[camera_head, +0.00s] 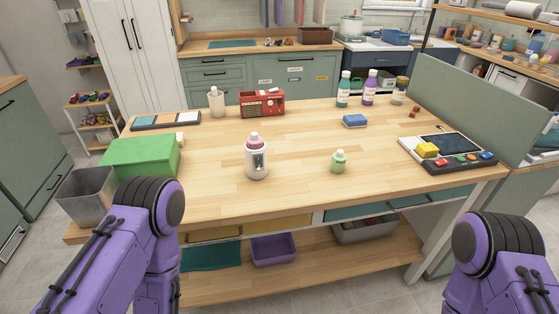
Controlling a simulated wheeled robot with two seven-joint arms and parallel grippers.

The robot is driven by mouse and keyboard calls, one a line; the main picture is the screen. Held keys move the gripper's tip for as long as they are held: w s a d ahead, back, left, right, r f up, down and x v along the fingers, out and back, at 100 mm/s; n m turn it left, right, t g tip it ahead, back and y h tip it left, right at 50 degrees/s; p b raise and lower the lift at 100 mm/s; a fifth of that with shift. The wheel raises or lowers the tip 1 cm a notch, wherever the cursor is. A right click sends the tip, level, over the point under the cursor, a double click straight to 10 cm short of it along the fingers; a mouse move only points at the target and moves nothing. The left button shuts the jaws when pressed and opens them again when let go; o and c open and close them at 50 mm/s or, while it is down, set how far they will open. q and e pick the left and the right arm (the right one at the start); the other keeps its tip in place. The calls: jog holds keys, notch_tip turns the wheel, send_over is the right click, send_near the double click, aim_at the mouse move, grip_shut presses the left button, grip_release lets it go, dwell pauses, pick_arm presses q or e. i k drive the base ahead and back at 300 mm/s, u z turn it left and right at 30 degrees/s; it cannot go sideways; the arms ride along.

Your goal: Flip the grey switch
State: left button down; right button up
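No part in the head view can be clearly made out as a grey switch. A white bottle-like object (257,160) with a pink top stands upright near the middle of the table, with a small dark grey part on its front. A dark control panel (460,166) with coloured buttons and a yellow block lies at the right end. A red box (262,103) with a pale front panel stands at the back; its details are too small to tell. My purple arms show at the lower left and lower right, below the front edge, but both grippers are out of view.
The wooden table (215,190) is mostly clear in front. A green box (142,157) and a metal bin (87,190) are at the left. A small green bottle (338,162), a blue sponge-like block (355,121) and several bottles stand right of centre. A green divider (470,105) borders the right.

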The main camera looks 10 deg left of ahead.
aim_at(257, 160)
jog(key=z, duration=1.25)
jog(key=i, duration=1)
jog(key=u, duration=2)
